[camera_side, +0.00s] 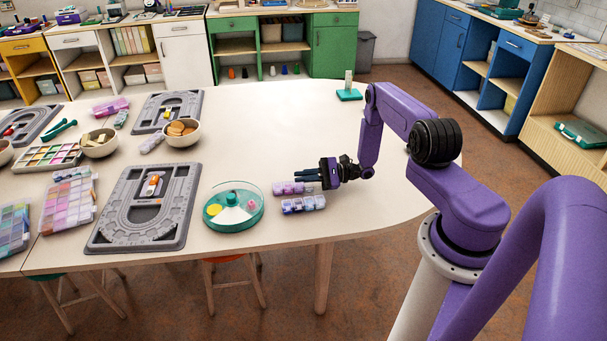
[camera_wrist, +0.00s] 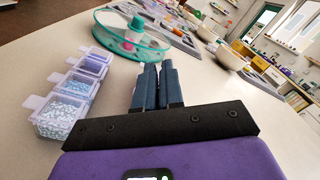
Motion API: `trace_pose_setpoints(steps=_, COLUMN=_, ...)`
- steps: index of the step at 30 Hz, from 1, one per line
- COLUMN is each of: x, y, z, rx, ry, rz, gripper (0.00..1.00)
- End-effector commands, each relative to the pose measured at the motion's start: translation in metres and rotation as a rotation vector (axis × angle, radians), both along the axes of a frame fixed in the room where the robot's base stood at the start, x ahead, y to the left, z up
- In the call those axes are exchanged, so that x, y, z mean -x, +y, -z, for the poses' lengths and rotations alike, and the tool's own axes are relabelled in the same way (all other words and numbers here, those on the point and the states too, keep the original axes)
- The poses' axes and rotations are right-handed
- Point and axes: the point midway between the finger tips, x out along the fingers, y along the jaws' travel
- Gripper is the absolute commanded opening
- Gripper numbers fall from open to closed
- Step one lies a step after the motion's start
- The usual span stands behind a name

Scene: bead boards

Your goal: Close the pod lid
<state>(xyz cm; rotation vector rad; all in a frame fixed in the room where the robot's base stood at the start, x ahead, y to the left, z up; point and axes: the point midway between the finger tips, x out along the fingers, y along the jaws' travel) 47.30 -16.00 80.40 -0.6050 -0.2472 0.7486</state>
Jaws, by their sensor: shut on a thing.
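A strip of clear lilac pods (camera_side: 303,205) holding pale beads lies on the table. It shows at the left in the wrist view (camera_wrist: 70,95), with small clear lid tabs sticking out at its side. A second, more purple pod strip (camera_side: 290,188) lies just behind it in the side view, close by my fingers. My gripper (camera_side: 306,175) is low over the table by the purple strip. In the wrist view its fingers (camera_wrist: 151,80) are close together, and what is between them is hidden. I cannot tell which lid stands open.
A round teal tray (camera_side: 234,222) with a bottle in it stands left of the pods. A grey bead board (camera_side: 178,240), bowls (camera_side: 182,140) and bead boxes (camera_side: 68,203) fill the left. A teal stand (camera_side: 349,95) is behind. The table's middle back is clear.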

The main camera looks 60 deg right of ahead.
Motion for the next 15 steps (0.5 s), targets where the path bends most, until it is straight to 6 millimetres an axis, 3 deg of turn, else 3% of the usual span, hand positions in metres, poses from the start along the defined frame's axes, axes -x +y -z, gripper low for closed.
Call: trace_pose_setpoints(steps=15, x=0.0034, y=0.0038, z=0.004, rx=0.099, ry=-0.097, rz=-0.001, gripper=0.0)
